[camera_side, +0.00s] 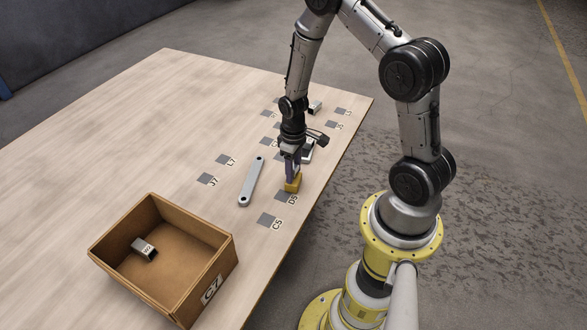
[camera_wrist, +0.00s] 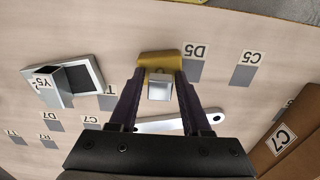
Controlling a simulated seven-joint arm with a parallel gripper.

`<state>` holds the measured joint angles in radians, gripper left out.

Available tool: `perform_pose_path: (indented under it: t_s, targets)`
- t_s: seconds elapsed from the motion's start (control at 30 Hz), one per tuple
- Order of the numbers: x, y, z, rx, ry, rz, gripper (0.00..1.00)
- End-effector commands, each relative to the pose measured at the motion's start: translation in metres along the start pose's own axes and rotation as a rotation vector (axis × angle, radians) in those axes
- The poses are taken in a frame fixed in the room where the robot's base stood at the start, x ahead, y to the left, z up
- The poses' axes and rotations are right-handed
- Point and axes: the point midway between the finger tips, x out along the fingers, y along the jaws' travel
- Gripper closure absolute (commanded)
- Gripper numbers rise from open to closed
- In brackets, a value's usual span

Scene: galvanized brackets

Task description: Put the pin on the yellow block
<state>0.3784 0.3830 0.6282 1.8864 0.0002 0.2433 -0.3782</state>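The yellow block (camera_side: 293,184) stands on the table directly below my gripper (camera_side: 291,176). It also shows at the fingertips in the wrist view (camera_wrist: 158,58). A small silver piece with a square face (camera_wrist: 160,87), which looks like the pin, is between my two fingers (camera_wrist: 160,78), in front of the block in that view. The fingers are apart, one on each side of it. I cannot tell whether they press on it or whether it rests on the block. In the side view the fingers hide it.
A grey link bar with holes (camera_side: 252,181) lies left of the block. A silver bracket with a Y5 label (camera_wrist: 68,82) is close by. A brown box (camera_side: 212,262) holding a silver part (camera_side: 144,249) stands front left. Labelled grey squares mark the table; its left part is clear.

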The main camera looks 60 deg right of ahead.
Motion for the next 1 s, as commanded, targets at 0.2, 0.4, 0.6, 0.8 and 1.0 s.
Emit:
perform_pose_path:
  t_s: [0.2,0.4,0.6,0.8,1.0]
  targets:
    - [0.0,0.0,0.0,0.0,0.0,0.0,0.38]
    - [-0.003,0.0,0.0,0.0,0.001,0.0,0.38]
    - [-0.031,0.0,-0.001,0.0,0.005,0.002,0.38]
    - [-0.073,0.0,-0.001,0.0,0.005,0.002,0.38]
    - [-0.106,0.0,-0.001,0.0,0.004,0.001,0.38]
